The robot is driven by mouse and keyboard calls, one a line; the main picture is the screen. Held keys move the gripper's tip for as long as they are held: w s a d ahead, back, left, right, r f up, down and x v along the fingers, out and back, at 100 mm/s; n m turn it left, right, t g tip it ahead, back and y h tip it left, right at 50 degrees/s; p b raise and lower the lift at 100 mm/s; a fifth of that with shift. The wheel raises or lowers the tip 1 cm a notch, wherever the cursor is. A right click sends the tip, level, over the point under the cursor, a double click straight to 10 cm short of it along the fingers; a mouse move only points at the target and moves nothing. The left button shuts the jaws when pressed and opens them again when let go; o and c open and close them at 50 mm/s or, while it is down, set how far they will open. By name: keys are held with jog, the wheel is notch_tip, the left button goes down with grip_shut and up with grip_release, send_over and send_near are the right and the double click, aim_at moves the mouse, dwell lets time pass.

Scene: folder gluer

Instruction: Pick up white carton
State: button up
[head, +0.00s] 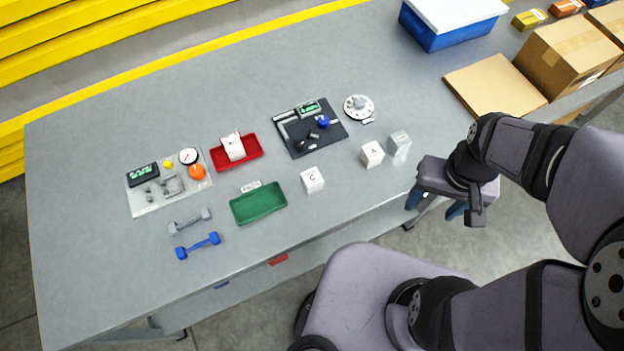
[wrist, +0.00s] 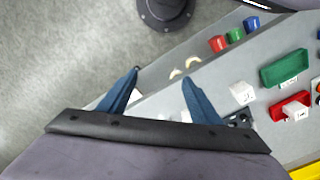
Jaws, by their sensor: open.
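Several small white cartons are on the grey table. One marked C (head: 312,180) stands right of the green tray (head: 258,204). One marked A (head: 372,154) stands nearer my arm, with a greyish-white carton (head: 399,142) just to its right. Another white carton (head: 233,147) lies in the red tray (head: 256,143). My gripper (head: 434,204) is open and empty, at the table's front edge, to the right of and nearer than the cartons. In the wrist view its blue fingers (wrist: 160,73) are spread, with a white carton (wrist: 242,92) to their right.
A black mat (head: 334,136) with small parts and a round white dial (head: 358,107) lie behind the cartons. Dumbbells (head: 197,246) and a white parts board (head: 146,208) are at left. A blue bin (head: 440,38) and cardboard boxes (head: 566,55) stand at the back right. The far-left table is clear.

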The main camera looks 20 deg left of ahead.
jog(key=s+a+f+n+g+b, duration=0.1)
jog(key=s+a+f+n+b, duration=0.2)
jog(key=a+f+n, duration=0.35)
jog(key=n+t+b, duration=0.1)
jog(key=n+b, duration=0.1)
send_over(312, 177)
jog(key=shift+a+r, duration=0.1)
jog(key=shift+r, duration=0.2)
jog(key=shift+s+d, duration=0.2)
jog(key=shift+d+f, duration=0.1)
jog(key=shift+f, duration=0.4)
jog(key=shift+w+a+f+p, duration=0.1)
jog(key=shift+f+p, duration=0.6)
jog(key=shift+f, duration=0.9)
jog(key=shift+w+a+f+p, duration=0.1)
jog(key=shift+f+p, duration=0.55)
jog(key=shift+f, duration=0.95)
jog(key=c, duration=1.1)
